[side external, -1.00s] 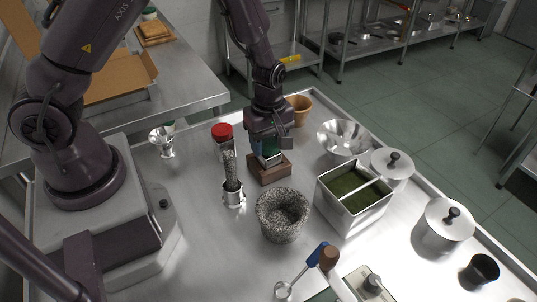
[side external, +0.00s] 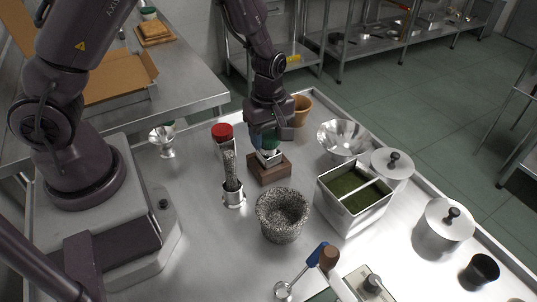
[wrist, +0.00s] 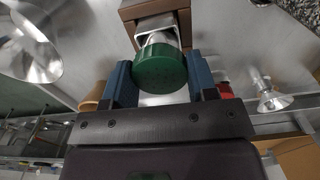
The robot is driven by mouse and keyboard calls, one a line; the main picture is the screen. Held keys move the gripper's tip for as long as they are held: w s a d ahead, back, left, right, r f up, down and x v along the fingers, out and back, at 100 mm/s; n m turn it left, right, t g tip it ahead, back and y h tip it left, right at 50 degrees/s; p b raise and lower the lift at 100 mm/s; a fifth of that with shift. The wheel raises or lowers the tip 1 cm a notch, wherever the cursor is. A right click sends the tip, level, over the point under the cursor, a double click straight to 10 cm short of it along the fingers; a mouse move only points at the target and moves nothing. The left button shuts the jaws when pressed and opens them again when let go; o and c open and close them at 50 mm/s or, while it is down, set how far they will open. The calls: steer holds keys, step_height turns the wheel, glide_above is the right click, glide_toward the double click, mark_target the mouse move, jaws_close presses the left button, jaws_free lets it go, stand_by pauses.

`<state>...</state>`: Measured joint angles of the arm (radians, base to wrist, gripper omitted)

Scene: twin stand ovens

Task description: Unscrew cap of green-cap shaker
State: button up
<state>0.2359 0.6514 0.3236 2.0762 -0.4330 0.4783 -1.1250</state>
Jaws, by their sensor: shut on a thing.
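The green-cap shaker stands in a brown wooden block (side external: 268,173) on the steel table. Its green cap (wrist: 158,68) is large in the middle of the wrist view, and the pale shaker body (wrist: 158,38) shows beyond it. In the side view the cap (side external: 271,144) is partly hidden under my gripper (side external: 266,139). My gripper's blue fingers stand on either side of the cap and are shut on it. I cannot tell whether the cap is still seated on the shaker's threads.
A red-cap shaker (side external: 222,133) stands just left of the block, and a metal cup holding a grey pestle (side external: 232,180) is in front. A stone mortar (side external: 283,214), a tray of green herbs (side external: 355,190), a steel bowl (side external: 343,138) and a tan cup (side external: 299,108) crowd round.

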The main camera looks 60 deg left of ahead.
mark_target(269, 135)
steer(key=shift+r, duration=2)
